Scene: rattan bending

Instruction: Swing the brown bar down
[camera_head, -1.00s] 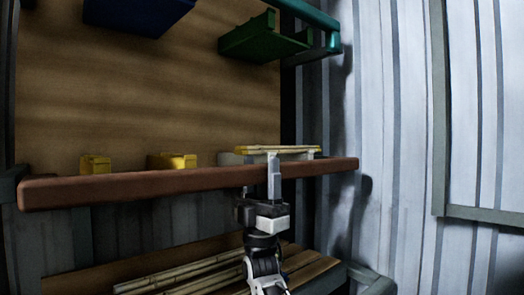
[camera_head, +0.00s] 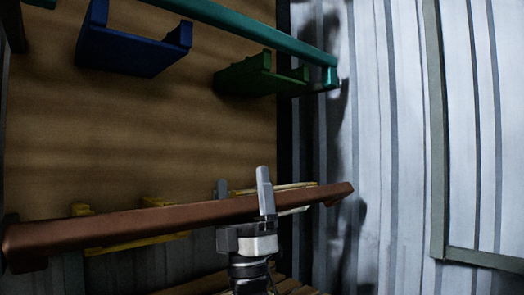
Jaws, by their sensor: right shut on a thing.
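The long brown bar (camera_head: 150,222) runs across the lower part of the head view. Its right end is higher than its left end, and its left end lies close to me at the picture's edge. My right gripper (camera_head: 245,192) comes up from below and is shut on the bar right of its middle, one finger in front and one behind. Yellow blocks (camera_head: 82,209) and light rattan sticks (camera_head: 300,186) show behind the bar, partly hidden by it. My left gripper is not in view.
A brown panel (camera_head: 150,130) stands behind. A corrugated metal wall (camera_head: 400,150) is at the right. A wooden surface (camera_head: 300,288) shows below.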

